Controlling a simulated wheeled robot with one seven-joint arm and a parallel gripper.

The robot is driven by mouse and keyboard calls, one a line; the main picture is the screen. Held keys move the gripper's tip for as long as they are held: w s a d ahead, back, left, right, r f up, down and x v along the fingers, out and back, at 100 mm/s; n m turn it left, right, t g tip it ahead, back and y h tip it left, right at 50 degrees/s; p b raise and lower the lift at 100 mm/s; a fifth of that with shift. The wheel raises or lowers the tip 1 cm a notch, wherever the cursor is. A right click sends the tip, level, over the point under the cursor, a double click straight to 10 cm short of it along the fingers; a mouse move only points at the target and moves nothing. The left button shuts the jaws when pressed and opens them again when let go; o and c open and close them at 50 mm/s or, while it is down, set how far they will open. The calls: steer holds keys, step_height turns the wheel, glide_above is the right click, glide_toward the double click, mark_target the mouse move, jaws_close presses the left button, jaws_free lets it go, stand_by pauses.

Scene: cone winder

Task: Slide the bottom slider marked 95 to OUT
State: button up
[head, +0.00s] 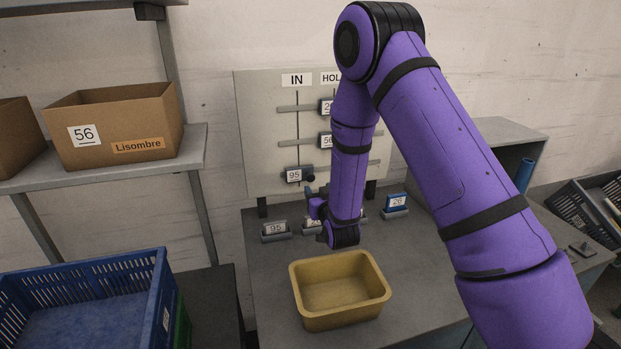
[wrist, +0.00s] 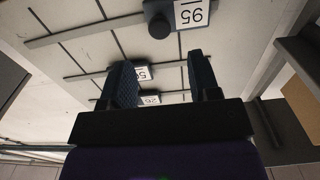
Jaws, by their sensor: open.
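The slider marked 95 (head: 293,175) is the lowest on the upright board (head: 262,130), at its left end, below the IN sign (head: 297,80). It has a dark round knob (head: 311,178) to the right of its label. In the wrist view, the slider (wrist: 190,14) and its knob (wrist: 159,25) show upside down at the top. My gripper (wrist: 160,62) is open and empty, with the knob beyond its fingertips and roughly between them. No contact shows. In the head view, my gripper (head: 314,192) is just below the knob. The OUT mark is hidden behind my arm.
Sliders 26 (head: 327,106) and 56 (head: 326,140) sit higher on the board, partly behind my arm. Small label stands, including one marked 95 (head: 275,230), stand on the table below. A yellow tub (head: 340,318) stands in front, and a blue crate (head: 158,300) at left.

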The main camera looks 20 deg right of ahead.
mark_target(311, 178)
steer(key=w, duration=0.9)
steer(key=shift+s, duration=0.1)
jaws_close()
steer(key=d, duration=2.2)
steer(key=shift+d, duration=0.25)
jaws_free()
steer(key=shift+d, duration=0.15)
steer(key=shift+s, duration=0.1)
